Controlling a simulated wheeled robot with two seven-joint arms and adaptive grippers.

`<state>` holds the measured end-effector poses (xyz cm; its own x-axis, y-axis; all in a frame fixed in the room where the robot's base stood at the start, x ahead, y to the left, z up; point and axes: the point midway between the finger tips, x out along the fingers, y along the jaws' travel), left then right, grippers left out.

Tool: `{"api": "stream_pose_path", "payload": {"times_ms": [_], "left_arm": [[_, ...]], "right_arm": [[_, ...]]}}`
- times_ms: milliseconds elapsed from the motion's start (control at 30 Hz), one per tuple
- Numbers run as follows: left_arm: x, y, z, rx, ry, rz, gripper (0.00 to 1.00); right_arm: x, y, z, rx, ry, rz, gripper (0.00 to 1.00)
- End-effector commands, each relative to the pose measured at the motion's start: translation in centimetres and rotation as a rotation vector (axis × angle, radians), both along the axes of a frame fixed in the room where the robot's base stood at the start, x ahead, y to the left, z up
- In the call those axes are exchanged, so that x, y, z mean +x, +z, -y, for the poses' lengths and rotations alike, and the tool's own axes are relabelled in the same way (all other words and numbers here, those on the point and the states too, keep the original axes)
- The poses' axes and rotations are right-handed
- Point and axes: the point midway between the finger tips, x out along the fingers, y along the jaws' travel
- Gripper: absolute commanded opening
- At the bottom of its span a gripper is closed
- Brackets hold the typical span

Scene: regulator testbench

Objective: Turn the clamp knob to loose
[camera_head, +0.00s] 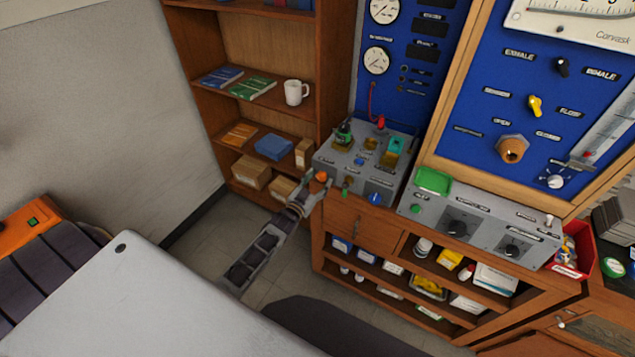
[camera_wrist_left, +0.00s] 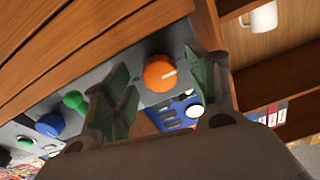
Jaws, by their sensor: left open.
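An orange knob (camera_head: 321,176) sits at the left end of the front face of a grey bench unit (camera_head: 338,163); no label on it is readable, so I cannot confirm it is the clamp knob. In the left wrist view the orange knob (camera_wrist_left: 158,76) shows a pale pointer mark toward the right. My left gripper (camera_head: 313,190) is open just in front of the knob. In the wrist view its fingers (camera_wrist_left: 163,92) stand on either side of the knob, with visible gaps and no clear contact. My right gripper is not in view.
A green knob (camera_wrist_left: 75,101) and a blue knob (camera_wrist_left: 50,125) lie beside the orange one, left in the wrist view. A wooden shelf (camera_head: 262,107) with a white mug (camera_head: 295,92) stands close on the left. Wooden drawers (camera_head: 352,222) lie below the unit.

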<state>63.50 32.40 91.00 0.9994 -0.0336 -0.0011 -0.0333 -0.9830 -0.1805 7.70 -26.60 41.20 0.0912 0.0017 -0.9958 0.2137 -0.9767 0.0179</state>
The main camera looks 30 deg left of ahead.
Motion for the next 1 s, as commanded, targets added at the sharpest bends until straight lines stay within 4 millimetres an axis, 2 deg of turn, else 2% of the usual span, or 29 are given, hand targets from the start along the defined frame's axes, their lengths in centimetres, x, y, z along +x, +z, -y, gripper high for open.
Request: {"api": "stream_pose_path", "payload": {"times_ms": [367, 1000], "left_arm": [[-0.9, 0.0, 0.0, 0.000, 0.000, 0.000, 0.58], [-6.3, -0.1, -0.2, 0.000, 0.000, -0.001, 0.58]], "right_arm": [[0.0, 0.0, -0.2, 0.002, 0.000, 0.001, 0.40], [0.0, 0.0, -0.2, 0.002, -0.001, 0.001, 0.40]]}}
